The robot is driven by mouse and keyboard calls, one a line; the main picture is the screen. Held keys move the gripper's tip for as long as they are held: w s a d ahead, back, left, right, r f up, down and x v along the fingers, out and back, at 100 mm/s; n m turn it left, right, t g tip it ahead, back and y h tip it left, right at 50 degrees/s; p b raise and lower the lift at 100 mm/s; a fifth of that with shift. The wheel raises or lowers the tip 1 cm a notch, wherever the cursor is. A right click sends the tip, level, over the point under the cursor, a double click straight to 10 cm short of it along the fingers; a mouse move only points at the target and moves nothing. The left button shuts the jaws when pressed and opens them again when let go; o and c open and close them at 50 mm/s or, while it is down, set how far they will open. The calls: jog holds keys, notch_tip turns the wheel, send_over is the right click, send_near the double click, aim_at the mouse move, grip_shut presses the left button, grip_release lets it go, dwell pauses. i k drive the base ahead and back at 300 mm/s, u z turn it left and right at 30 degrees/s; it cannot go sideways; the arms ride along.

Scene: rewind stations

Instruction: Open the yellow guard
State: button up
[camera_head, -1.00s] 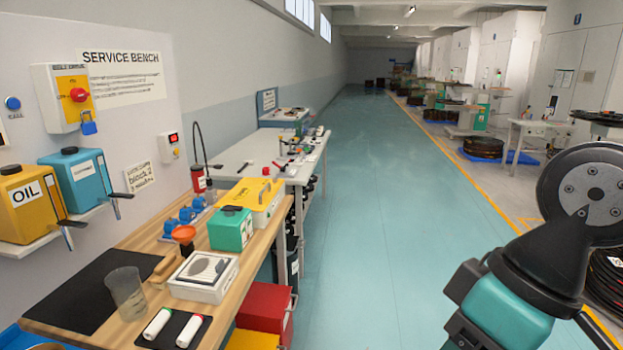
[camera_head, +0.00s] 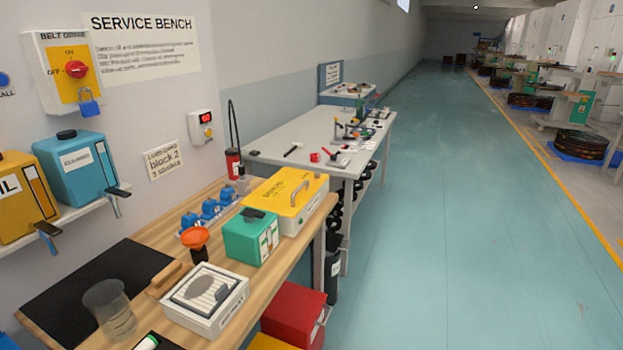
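The yellow guard (camera_head: 281,196) is a flat yellow cover with a grey handle (camera_head: 300,193) on top. It lies shut on a white box (camera_head: 299,222) at the far right end of the wooden bench. Dark lettering shows on its top. My gripper and arm are out of the picture now, so I cannot see the gripper's state or what it holds.
A red bin (camera_head: 293,314) sits below the front edge. The teal floor (camera_head: 440,220) to the right is clear.

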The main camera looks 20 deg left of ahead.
aim_at(286, 193)
jog(key=u, duration=0.5)
jog(key=i, duration=1)
jog(key=u, duration=0.75)
